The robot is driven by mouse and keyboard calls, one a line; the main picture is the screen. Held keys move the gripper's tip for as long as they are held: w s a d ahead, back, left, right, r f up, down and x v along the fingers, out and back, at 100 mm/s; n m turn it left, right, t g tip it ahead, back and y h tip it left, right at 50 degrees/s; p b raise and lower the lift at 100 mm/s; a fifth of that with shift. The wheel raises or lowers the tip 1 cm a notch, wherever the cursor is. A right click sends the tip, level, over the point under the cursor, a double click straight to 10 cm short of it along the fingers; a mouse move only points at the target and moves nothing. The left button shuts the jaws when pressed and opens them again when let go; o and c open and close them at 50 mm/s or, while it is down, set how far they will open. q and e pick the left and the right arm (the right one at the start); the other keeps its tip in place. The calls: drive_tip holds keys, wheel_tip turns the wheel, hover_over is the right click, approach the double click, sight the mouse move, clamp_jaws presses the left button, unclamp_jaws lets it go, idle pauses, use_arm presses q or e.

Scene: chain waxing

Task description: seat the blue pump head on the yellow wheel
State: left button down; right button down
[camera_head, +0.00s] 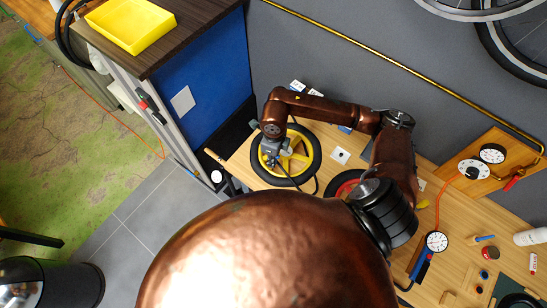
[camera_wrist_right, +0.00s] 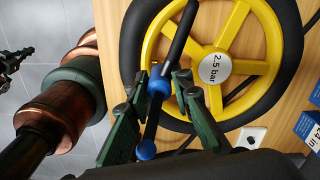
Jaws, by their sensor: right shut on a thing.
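The yellow wheel (camera_head: 287,155) with a black tyre lies flat on the bench. In the right wrist view the wheel (camera_wrist_right: 238,28) shows a white hub label reading "2.5 bar". My right gripper (camera_head: 271,150) is over its left part. In the right wrist view its green fingers (camera_wrist_right: 171,82) are shut on the blue pump head (camera_wrist_right: 157,84), between hub and tyre. A black hose and a blue-ended lever extend from the pump head. I cannot tell whether it touches the wheel's valve. A dark gripper-like shape (camera_wrist_right: 12,62), perhaps my left gripper, is too small to read.
A red wheel (camera_head: 346,183) lies partly behind my right arm. A white card (camera_head: 340,155) and small boxes lie nearby. A gauge (camera_head: 436,241) and small bottles stand at the right. A yellow tray (camera_head: 130,22) sits on the cabinet.

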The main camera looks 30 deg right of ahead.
drive_tip(key=shift+f+b, duration=0.4)
drive_tip(key=shift+f, duration=0.05)
idle(0.3)
drive_tip(key=c, duration=1.6)
unclamp_jaws()
drive_tip(key=shift+r, duration=0.1)
wheel_tip(320, 180, up, 12)
drive_tip(key=shift+d+f, duration=0.1)
